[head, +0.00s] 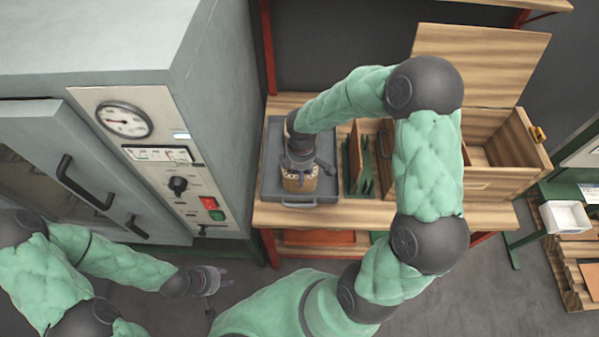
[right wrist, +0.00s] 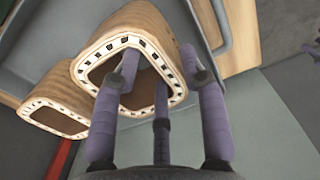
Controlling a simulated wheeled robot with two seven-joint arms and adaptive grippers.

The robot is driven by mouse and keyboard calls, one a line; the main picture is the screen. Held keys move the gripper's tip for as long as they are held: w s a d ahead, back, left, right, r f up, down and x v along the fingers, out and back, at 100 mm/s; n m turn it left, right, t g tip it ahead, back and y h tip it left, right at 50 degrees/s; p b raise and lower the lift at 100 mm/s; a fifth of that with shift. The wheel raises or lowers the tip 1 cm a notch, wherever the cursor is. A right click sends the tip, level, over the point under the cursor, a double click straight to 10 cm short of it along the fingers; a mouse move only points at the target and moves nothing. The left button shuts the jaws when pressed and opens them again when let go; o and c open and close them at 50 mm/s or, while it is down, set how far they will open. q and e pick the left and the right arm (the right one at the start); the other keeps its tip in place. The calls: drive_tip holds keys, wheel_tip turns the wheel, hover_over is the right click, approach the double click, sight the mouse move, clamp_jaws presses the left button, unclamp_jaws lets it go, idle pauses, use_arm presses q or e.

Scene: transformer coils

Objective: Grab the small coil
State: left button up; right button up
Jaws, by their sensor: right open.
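In the head view a wooden coil (head: 299,183) is in the grey tray (head: 268,178) on the table, under my right gripper (head: 302,168), which partly hides it. In the right wrist view two coils with pale slotted end faces show. One coil (right wrist: 140,22) lies between the spread purple fingers of my right gripper (right wrist: 160,85). The other coil (right wrist: 52,97) is beside it at the left, outside the fingers. I cannot tell for sure which is the smaller. The right fingers are open. My left gripper (head: 218,281) is open and empty, low in front of the oven.
A grey oven (head: 130,150) with a gauge stands left of the tray. Right of the tray are a green rack (head: 352,168) with boards and an open wooden box (head: 505,150). A white bin (head: 566,217) is at far right.

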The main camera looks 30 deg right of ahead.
drive_tip(key=f+b, duration=0.1)
drive_tip(key=f, duration=0.1)
drive_tip(key=f+b, duration=0.1)
drive_tip(key=f, duration=0.2)
drive_tip(key=shift+w+a+f, duration=0.1)
drive_tip(key=shift+w+a, duration=0.1)
clamp_jaws()
